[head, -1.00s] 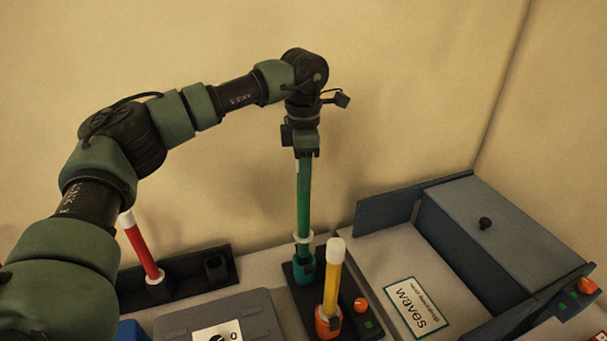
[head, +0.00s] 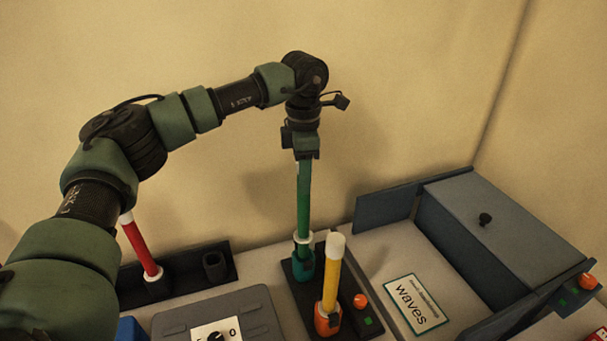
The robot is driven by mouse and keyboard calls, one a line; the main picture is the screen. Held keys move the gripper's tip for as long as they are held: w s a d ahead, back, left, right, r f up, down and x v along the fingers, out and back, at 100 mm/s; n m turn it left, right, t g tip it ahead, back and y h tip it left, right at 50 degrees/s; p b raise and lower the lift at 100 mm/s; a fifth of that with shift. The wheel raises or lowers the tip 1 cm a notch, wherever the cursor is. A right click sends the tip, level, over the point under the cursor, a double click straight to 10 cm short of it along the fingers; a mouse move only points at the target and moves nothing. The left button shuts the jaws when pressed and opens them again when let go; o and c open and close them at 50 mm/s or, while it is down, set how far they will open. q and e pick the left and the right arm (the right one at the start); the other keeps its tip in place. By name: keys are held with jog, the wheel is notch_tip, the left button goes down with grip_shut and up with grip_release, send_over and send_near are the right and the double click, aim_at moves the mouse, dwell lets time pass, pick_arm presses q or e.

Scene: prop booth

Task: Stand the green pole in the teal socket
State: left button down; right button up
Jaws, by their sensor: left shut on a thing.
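The green pole (head: 303,200) stands upright, with its lower end at the teal socket (head: 302,269). A white ring on the pole sits just above the socket's rim. I cannot tell how deep the pole's foot is inside the socket. My left gripper (head: 303,158) points down from above and is shut on the pole's top end. My right gripper is not in view.
A yellow pole (head: 331,275) stands in an orange socket (head: 327,319) close in front. A red pole (head: 139,248) stands in the dark rack at left, beside an empty socket (head: 214,265). A grey-blue box (head: 505,225) and a "waves" card (head: 417,304) are at right.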

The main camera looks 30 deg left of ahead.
pick_arm(q)
jog(key=shift+f+b, duration=1.95)
jog(key=shift+f, duration=1.4)
jog(key=c, duration=0.9)
grip_release()
jog(key=shift+c, duration=0.2)
jog(key=shift+r, duration=0.1)
notch_tip(320, 180, up, 7)
jog(key=b, duration=0.2)
send_over(303, 199)
jog(key=w, duration=0.1)
jog(key=shift+w+a+r, duration=0.2)
jog(key=shift+a+r, duration=0.05)
jog(key=shift+r, duration=0.1)
